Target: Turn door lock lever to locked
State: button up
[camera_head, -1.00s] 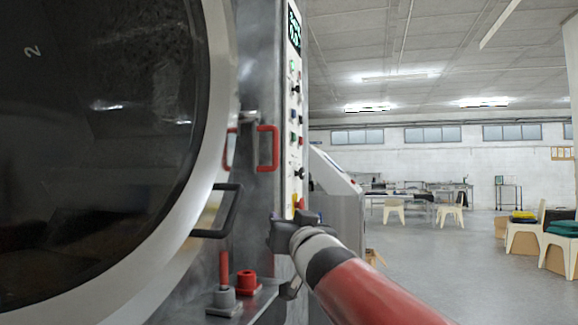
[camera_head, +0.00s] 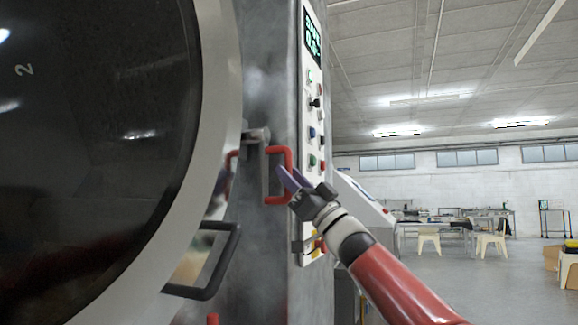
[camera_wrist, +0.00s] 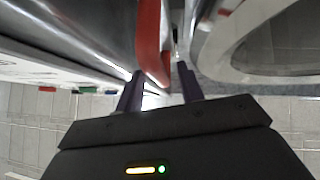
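A red U-shaped handle (camera_head: 268,199), apparently the door lock lever, stands upright on the grey metal front between the round door and the control panel. My gripper (camera_head: 285,180) is at its right side, its purple fingers overlapping the handle's right bar in the head view. In the wrist view the red handle (camera_wrist: 150,40) reaches down between the two spread fingers, nearer the left one. My gripper (camera_wrist: 161,88) is open; contact with the handle cannot be told. The round door (camera_head: 222,125) with dark glass fills the left; it looks closed or nearly so.
A black door handle (camera_head: 215,285) sticks out below left of the red handle. A metal latch piece (camera_head: 256,135) is above it. Open floor and tables lie further right.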

jog(key=shift+x, duration=0.85)
grip_shut()
